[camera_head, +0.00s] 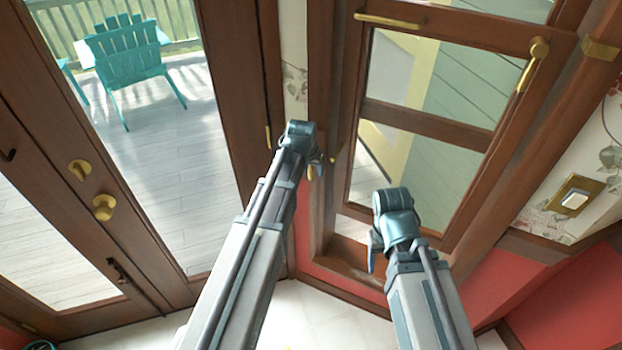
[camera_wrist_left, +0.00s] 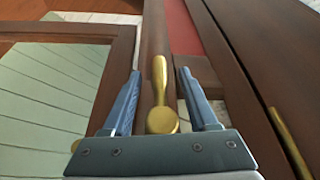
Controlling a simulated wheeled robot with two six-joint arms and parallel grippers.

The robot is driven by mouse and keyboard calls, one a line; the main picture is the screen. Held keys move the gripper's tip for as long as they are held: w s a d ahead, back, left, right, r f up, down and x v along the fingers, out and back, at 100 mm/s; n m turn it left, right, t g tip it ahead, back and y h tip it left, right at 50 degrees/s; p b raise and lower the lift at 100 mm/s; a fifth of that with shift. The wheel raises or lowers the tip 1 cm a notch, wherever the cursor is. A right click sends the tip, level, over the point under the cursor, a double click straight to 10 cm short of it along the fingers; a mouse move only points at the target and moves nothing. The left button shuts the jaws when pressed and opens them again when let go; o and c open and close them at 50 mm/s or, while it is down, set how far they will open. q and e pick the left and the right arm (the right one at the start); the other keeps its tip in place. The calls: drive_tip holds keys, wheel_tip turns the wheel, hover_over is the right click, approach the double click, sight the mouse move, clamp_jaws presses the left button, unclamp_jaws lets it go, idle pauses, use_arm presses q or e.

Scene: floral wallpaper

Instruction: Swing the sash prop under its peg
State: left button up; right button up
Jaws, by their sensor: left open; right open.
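A brass lever with a round disc end, which looks like the sash prop (camera_wrist_left: 160,80), sits on the narrow brown post beside the window. In the left wrist view it lies between the fingers of my left gripper (camera_wrist_left: 158,95), with a gap on each side. In the head view my left gripper (camera_head: 313,160) mostly hides it.
A brass latch (camera_head: 538,48) and a brass bar handle (camera_head: 390,20) are on the window frame. Glazed doors with brass knobs (camera_head: 103,207) stand at left. A light switch (camera_head: 574,199) is on the right wall. A red panel (camera_head: 345,282) runs below the window.

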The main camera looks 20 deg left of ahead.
use_arm(q)
drive_tip(key=shift+w+f, duration=0.15)
drive_tip(key=shift+f, duration=0.3)
clamp_jaws()
idle(1.1)
